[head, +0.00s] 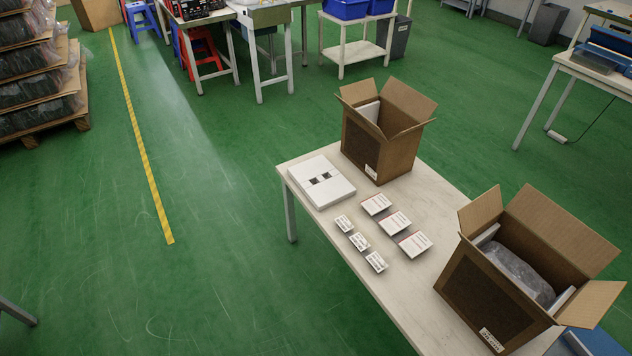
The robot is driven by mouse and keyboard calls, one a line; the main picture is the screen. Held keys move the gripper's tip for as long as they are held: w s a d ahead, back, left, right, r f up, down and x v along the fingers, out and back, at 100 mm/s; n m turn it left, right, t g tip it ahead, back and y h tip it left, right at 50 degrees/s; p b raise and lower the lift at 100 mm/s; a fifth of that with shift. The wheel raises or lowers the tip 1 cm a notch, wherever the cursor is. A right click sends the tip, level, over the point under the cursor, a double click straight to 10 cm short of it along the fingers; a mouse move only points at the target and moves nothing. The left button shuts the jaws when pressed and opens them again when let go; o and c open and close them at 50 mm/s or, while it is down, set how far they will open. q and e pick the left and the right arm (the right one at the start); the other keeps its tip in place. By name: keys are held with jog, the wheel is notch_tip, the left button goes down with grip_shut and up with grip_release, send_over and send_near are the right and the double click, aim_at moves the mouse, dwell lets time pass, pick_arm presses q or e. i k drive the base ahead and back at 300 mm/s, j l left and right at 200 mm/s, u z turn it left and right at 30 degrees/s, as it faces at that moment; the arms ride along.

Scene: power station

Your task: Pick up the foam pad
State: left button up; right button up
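A white, square foam pad (322,186) with two small dark openings near its middle lies flat at the far left end of the white table (405,285). It lies left of an open cardboard box (385,145), close beside it. Another white piece (369,111) stands inside that box against its left wall. Neither of my grippers shows in the head view.
Small white cards (395,222) lie in two rows on the table. A second open box (493,300) at the near right holds a grey wrapped item (518,272) between white pads. Green floor left of the table is clear.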

aim_at(325, 192)
jog(key=i+j+z, duration=0.15)
jog(key=i+j, duration=0.15)
jog(key=i+j+z, duration=0.1)
jog(key=i+j, duration=0.2)
jog(key=j, duration=0.15)
jog(key=i+j+z, duration=0.15)
jog(key=j, duration=0.25)
jog(key=i, duration=0.1)
